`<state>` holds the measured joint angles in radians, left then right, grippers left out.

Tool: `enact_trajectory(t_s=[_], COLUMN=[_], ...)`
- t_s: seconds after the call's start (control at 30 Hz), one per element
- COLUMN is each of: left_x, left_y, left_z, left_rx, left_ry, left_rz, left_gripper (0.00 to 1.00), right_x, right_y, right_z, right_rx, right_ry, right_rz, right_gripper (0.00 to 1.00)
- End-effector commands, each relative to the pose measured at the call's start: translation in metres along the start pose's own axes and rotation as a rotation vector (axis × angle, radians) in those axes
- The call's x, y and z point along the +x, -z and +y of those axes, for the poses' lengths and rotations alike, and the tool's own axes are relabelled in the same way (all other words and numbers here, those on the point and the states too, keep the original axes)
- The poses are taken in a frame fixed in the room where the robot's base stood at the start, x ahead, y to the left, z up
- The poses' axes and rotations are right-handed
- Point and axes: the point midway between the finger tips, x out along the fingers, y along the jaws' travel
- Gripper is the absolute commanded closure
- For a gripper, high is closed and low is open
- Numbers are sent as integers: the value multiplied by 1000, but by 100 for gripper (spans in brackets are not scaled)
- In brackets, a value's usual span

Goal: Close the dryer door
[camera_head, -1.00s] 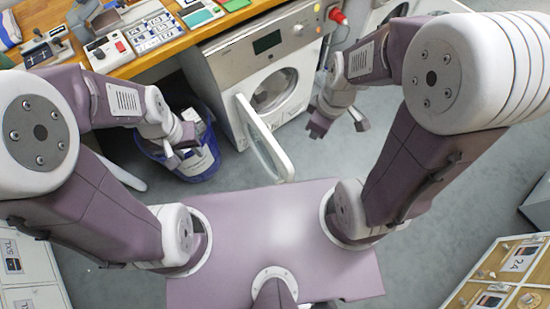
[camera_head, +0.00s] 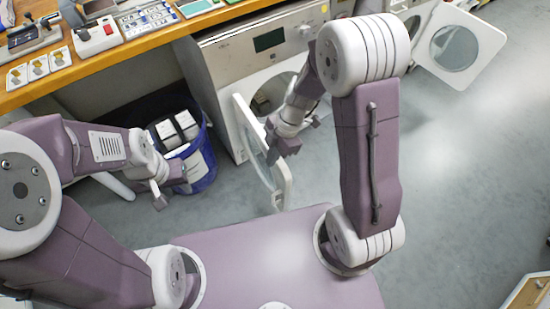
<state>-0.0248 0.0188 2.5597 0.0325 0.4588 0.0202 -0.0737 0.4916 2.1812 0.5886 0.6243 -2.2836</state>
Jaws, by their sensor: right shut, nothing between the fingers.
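A white front-loading machine (camera_head: 228,62) with a dark display stands under the worktable's right end. Its round-windowed door (camera_head: 246,117) is open, hinged at the left and swung out toward me. My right gripper (camera_head: 283,150) is shut and empty. It overlaps the open door in the picture, on the side toward the machine's opening; I cannot tell whether it touches. My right forearm hides part of the opening. My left gripper (camera_head: 170,190) looks open and empty, in front of the blue bin, left of the door. I see no label saying which machine is the dryer.
A second white machine at the right has its door (camera_head: 457,47) wide open. A blue bin (camera_head: 203,172) holding white boxes stands left of the first machine. The wooden worktable (camera_head: 130,58) carries devices and cards. Grey floor (camera_head: 460,150) is clear at the right.

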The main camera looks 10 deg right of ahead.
Motion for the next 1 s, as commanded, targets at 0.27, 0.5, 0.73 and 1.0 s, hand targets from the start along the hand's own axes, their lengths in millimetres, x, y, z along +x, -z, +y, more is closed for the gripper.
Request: enact_trajectory(t_s=[0.27,0.5,0.73,1.0], left_x=[24,15,14,14], left_y=[-3,-2,-2,-2], left_z=[0,0,0,0], left_rx=[0,0,0,0], left_ry=[0,0,0,0], left_rz=[-1,0,0,0], left_gripper=[64,64,64,64], right_x=[67,55,53,53], right_y=[-1,-30,-38,-39], right_z=[-1,0,0,0], right_rx=[0,2,0,-1], right_ry=[5,-1,1,1], right_rz=[0,-1,-1,-1], right_gripper=[100,100,100,100])
